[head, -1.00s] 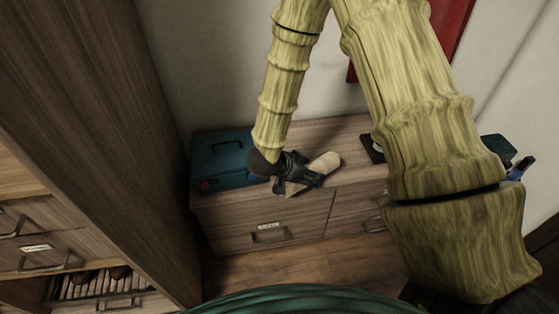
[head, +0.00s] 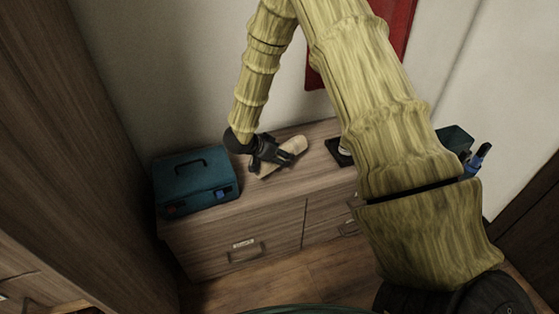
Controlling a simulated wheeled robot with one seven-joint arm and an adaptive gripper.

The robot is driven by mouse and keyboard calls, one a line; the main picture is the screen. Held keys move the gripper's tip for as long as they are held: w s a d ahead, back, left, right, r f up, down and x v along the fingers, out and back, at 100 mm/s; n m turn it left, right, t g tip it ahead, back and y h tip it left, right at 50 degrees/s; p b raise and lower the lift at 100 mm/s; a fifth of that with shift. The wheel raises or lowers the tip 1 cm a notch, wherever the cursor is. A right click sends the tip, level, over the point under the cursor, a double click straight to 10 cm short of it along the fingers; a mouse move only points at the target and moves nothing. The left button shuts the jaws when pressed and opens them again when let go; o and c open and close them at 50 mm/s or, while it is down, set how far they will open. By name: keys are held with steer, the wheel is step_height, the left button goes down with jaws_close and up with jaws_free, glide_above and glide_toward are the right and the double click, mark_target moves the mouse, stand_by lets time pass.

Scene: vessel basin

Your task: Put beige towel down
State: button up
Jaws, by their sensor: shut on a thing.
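The beige towel (head: 294,146) looks like a small rolled bundle in the head view. My gripper (head: 275,153) is shut on it, with the dark fingers across its middle. One end of the towel sticks out to the upper right and a smaller part shows below the fingers. The towel is over the wooden top of the low drawer cabinet (head: 222,222). I cannot tell whether it touches that top.
A teal toolbox (head: 196,183) stands on the cabinet left of the gripper. A black flat object (head: 337,152) lies to the right, partly behind my arm. A teal box (head: 455,139) and a blue-handled item (head: 479,158) are farther right. Bare cabinet top lies in front of the towel.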

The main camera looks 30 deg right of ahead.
steer(key=shift+w+d, duration=0.3)
steer(key=shift+w, duration=0.1)
steer(key=shift+f+b, duration=0.6)
steer(key=shift+f, duration=1.15)
steer(key=shift+f, duration=0.15)
steer(key=o, duration=1.1)
steer(key=shift+c, duration=0.2)
steer(key=p+v, duration=0.2)
steer(key=v, duration=1)
